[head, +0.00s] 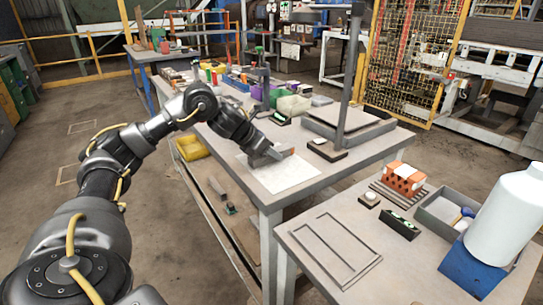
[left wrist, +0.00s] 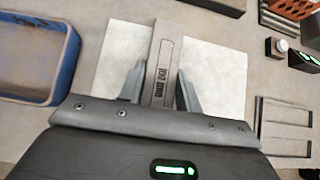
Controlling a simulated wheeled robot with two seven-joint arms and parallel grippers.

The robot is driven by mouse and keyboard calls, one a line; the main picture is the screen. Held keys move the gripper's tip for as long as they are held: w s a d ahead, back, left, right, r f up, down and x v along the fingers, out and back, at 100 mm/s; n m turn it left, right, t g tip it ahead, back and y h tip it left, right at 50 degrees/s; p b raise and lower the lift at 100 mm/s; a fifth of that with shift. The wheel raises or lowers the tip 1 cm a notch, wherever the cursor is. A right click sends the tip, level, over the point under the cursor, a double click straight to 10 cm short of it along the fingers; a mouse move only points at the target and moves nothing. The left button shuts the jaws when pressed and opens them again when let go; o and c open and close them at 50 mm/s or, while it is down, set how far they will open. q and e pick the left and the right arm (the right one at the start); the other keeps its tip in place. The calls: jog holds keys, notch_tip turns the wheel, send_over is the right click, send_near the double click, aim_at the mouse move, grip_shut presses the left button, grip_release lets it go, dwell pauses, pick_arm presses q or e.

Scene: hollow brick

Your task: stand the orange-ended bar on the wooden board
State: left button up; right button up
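My left gripper (head: 270,155) is low over a pale square sheet (head: 285,180) on the far table. In the left wrist view a grey bar (left wrist: 163,65) with dark markings lies between its fingers, which appear to touch both sides. The bar reaches out past the fingertips, over the pale sheet (left wrist: 112,58). I cannot make out a wooden board for certain. My right gripper is not in view.
A blue-rimmed tray (left wrist: 68,60) lies left of the sheet in the wrist view. An upright post stand (head: 345,95) rises behind the gripper. The nearer table holds an orange holed brick (head: 403,178), a grey bin (head: 440,212), a white bottle (head: 508,215) and a flat frame (head: 335,250).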

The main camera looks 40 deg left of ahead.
pick_arm(q)
grip_shut()
jog(key=shift+r, duration=0.15)
